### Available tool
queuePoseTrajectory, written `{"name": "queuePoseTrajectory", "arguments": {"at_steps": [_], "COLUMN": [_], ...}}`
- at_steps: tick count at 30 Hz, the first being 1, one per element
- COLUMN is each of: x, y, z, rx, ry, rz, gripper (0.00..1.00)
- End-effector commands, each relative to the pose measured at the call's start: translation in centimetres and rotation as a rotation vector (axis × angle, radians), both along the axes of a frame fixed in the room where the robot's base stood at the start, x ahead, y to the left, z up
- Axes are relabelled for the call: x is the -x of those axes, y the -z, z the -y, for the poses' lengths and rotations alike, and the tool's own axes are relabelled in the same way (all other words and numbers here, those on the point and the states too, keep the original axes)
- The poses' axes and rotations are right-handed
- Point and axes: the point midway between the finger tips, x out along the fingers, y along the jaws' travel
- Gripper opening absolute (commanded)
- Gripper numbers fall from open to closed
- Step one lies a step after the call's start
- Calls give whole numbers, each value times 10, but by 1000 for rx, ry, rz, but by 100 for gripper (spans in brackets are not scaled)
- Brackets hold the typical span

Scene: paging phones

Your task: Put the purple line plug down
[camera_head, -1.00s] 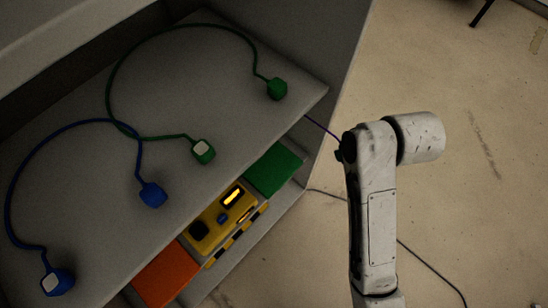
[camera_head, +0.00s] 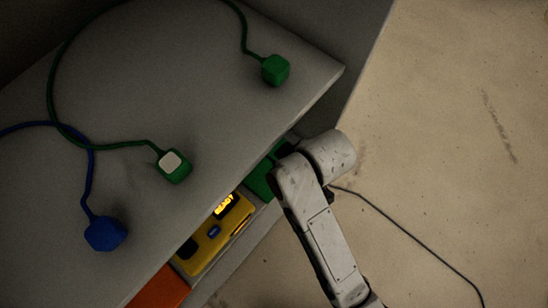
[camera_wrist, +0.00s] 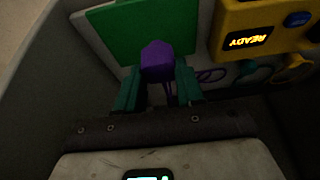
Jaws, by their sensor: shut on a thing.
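The purple line plug (camera_wrist: 158,58) is between the two green fingers of my gripper (camera_wrist: 158,75) in the wrist view. My gripper is shut on it. The plug's head overlaps the lower edge of a green panel (camera_wrist: 120,32) in that view; I cannot tell whether they touch. In the head view my arm hides the gripper and the plug. The arm's end covers part of the green panel (camera_head: 262,180) there.
A yellow device (camera_head: 215,235) reading READY sits beside the green panel, with an orange panel (camera_head: 160,288) past it. A green plug (camera_head: 275,70), a green white-faced plug (camera_head: 175,165) and a blue plug (camera_head: 105,233) lie on the grey top. Coloured loops (camera_wrist: 290,72) hang near the gripper.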

Motion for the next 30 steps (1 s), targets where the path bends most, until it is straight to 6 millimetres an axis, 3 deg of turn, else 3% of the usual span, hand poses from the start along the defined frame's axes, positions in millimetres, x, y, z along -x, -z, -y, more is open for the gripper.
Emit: {"name": "queuePoseTrajectory", "arguments": {"at_steps": [3, 9, 16, 23, 30], "x": [-17, -35, -44, -44, -44], "y": [25, 49, 60, 90, 90], "z": [-9, -20, -24, -24, -24], "rx": [1, 0, 0, 1, 0], "ry": [0, 0, 0, 1, 1], "rz": [-1, 0, 1, -1, 1], "gripper": [0, 0, 0, 0, 0]}}
